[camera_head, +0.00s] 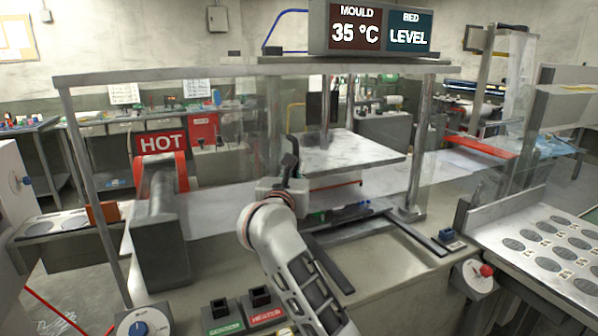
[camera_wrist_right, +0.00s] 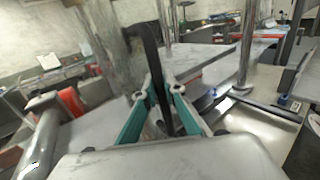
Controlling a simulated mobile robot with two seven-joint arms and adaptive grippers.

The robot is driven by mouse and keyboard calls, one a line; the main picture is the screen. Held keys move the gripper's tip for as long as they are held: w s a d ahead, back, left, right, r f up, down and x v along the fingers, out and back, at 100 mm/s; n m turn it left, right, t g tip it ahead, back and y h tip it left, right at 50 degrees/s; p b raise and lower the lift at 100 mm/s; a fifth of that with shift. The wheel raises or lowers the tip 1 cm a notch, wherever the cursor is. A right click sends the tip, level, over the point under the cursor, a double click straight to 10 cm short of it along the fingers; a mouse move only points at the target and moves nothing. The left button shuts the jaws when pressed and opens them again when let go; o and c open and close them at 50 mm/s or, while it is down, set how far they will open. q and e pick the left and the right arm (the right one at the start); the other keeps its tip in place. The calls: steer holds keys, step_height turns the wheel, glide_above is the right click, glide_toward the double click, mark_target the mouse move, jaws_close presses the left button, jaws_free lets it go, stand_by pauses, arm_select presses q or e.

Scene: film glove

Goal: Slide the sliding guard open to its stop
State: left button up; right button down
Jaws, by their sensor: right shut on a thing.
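The sliding guard (camera_head: 232,125) is a clear panel hanging under a long grey top rail. Its faint pane is hard to trace. The guard's black upright handle (camera_head: 293,148) is near the middle of the front. My right gripper (camera_head: 288,168) is shut on this handle. In the right wrist view, the teal fingers of the right gripper (camera_wrist_right: 160,92) stand on both sides of the black handle (camera_wrist_right: 150,50). The handle's lower part is partly hidden by the gripper. My left gripper is not in view.
A grey roller with a red "HOT" sign (camera_head: 160,142) stands at the left. A flat metal platen (camera_head: 350,152) lies behind the guard line.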

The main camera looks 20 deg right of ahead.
steer(key=shift+a, duration=0.2)
steer(key=c, duration=2.2)
jaws_free()
steer(key=shift+o, duration=0.5)
steer(key=shift+a, duration=0.15)
steer(key=shift+r, duration=0.2)
glide_toward(298, 125)
steer(key=x, duration=0.4)
steer(key=shift+w, duration=0.25)
